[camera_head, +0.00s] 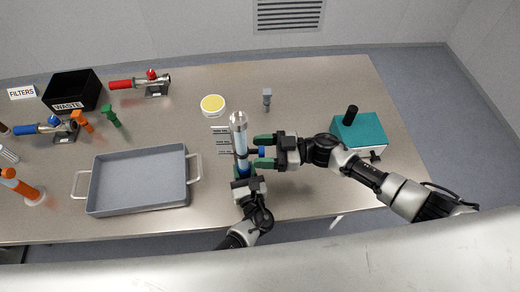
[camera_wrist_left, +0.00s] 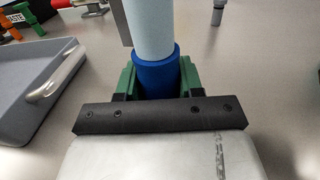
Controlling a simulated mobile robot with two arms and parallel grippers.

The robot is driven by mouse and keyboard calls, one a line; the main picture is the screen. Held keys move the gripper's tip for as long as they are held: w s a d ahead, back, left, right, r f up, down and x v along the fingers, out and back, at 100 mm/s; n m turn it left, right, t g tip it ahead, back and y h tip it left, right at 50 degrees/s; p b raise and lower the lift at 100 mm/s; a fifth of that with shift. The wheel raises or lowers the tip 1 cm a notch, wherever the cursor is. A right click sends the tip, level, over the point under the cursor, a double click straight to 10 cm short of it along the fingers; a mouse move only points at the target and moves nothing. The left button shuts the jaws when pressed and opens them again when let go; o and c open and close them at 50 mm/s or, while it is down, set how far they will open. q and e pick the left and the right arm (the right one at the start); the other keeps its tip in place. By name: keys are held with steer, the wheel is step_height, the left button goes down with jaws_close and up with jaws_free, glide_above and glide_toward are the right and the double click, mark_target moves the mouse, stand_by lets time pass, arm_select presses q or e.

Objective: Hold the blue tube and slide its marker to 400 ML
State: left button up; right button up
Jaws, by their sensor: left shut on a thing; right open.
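The blue tube (camera_head: 240,135) is a pale blue cylinder with a clear metallic top, standing near the middle of the table. My left gripper (camera_head: 243,172) is shut on its dark blue lower part, which the left wrist view shows between green fingers (camera_wrist_left: 157,78). A small blue piece (camera_head: 261,151), which may be the marker, sticks out at the tube's right side. My right gripper (camera_head: 264,151) is open, its green fingers above and below this piece. A label plate with several lines (camera_head: 221,131) is just left of the tube; its text is too small to read.
A grey tray (camera_head: 140,208) with handles lies left of the tube. A teal-topped box (camera_head: 362,132) stands beside my right arm. A yellow-topped round dish (camera_head: 213,104) and a small grey piece (camera_head: 267,98) are behind. A black waste bin (camera_head: 72,88) is far left.

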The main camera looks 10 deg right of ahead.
mark_target(260, 148)
steer(key=shift+a, duration=0.3)
jaws_close()
step_height(260, 148, up, 9)
steer(key=shift+d+f, duration=0.1)
arm_select(q)
steer(key=shift+f, duration=0.1)
arm_select(e)
steer(key=shift+r, duration=0.4)
jaws_free()
